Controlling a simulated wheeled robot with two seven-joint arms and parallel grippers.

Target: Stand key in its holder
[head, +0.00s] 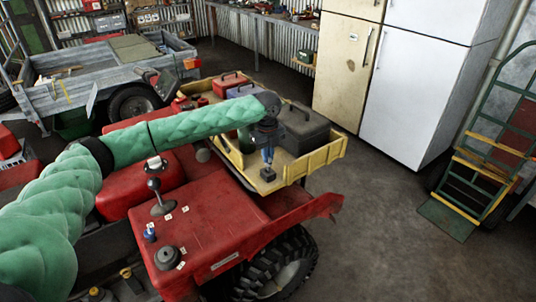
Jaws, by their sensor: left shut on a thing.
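My left arm in a green sleeve reaches across the red quad. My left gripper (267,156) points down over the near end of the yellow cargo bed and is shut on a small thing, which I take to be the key. The key is too small and too covered by the fingers to make out. A small dark block (267,174), which may be the holder, shows right below the fingertips in the yellow bed. I cannot tell whether the key touches it or is in it. My right gripper is not in view.
The yellow cargo bed (316,162) holds a dark grey case (303,127) close right of my gripper, and red and purple boxes behind. The red quad body (215,222) with a lever (156,193) lies in front. Fridges stand behind; a hand truck stands right.

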